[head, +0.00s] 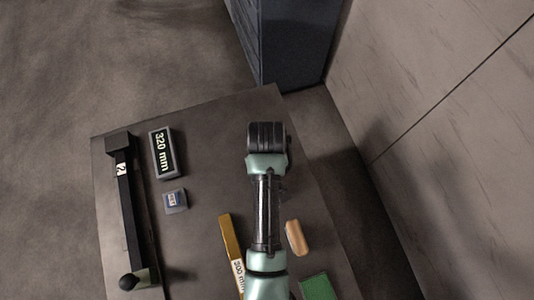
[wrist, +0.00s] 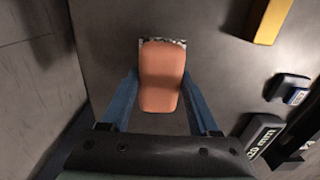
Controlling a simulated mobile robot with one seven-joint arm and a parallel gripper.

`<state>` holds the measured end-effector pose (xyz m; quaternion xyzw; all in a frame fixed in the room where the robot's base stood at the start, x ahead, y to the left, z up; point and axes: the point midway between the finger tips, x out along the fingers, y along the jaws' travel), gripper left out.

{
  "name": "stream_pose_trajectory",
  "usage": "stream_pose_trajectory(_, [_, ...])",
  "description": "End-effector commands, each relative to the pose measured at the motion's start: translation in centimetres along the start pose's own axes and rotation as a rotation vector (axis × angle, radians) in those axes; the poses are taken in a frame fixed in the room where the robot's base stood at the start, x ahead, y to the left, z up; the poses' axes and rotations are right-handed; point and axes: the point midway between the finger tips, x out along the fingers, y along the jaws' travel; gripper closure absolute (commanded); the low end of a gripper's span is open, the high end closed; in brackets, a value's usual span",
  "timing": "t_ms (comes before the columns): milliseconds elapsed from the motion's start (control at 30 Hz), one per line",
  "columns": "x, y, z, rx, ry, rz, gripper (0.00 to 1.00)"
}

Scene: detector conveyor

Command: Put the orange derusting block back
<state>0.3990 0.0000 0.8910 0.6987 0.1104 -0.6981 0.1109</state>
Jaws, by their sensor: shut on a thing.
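The orange derusting block (wrist: 162,65) is a rounded block with a slight waist. In the wrist view it lies between the two blue fingers of my gripper (wrist: 160,85), which is shut on it. A speckled black-and-white edge shows along the block's far end. In the head view the orange block (head: 296,237) shows just right of my arm, over the grey table (head: 195,235). My gripper's fingers are hidden by my arm there. I cannot tell whether the block touches the table.
A yellow bar with a mm label (head: 230,245) lies left of my arm. A green block (head: 318,287) is at the lower right. Further left are a 320 mm block (head: 163,153), a small blue-labelled block (head: 174,201) and a long black tool (head: 127,205). A wall (head: 430,130) stands right.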

Motion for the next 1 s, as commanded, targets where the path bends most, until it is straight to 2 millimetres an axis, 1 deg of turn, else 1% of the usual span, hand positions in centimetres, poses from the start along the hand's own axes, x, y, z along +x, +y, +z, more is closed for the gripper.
stream_pose_trajectory(33, [0.9,-0.1,0.1,0.000,-0.004,-0.002,0.90])
stream_pose_trajectory(100, [1.9,-0.1,0.1,0.000,-0.004,-0.001,0.90])
stream_pose_trajectory(200, [2.8,0.0,0.1,0.000,-0.002,-0.001,0.90])
stream_pose_trajectory(567, [3.1,0.0,0.1,0.000,-0.001,-0.001,0.90])
stream_pose_trajectory(600, [3.2,0.0,0.1,0.000,-0.002,-0.001,0.36])
stream_pose_trajectory(667, [3.2,0.0,0.1,0.000,-0.001,-0.001,0.26])
stream_pose_trajectory(700, [3.2,0.0,0.1,0.000,-0.001,-0.001,0.18])
stream_pose_trajectory(767, [3.1,0.0,0.1,0.000,-0.001,-0.001,0.08])
stream_pose_trajectory(1000, [3.1,0.0,0.1,0.000,-0.001,-0.001,0.08])
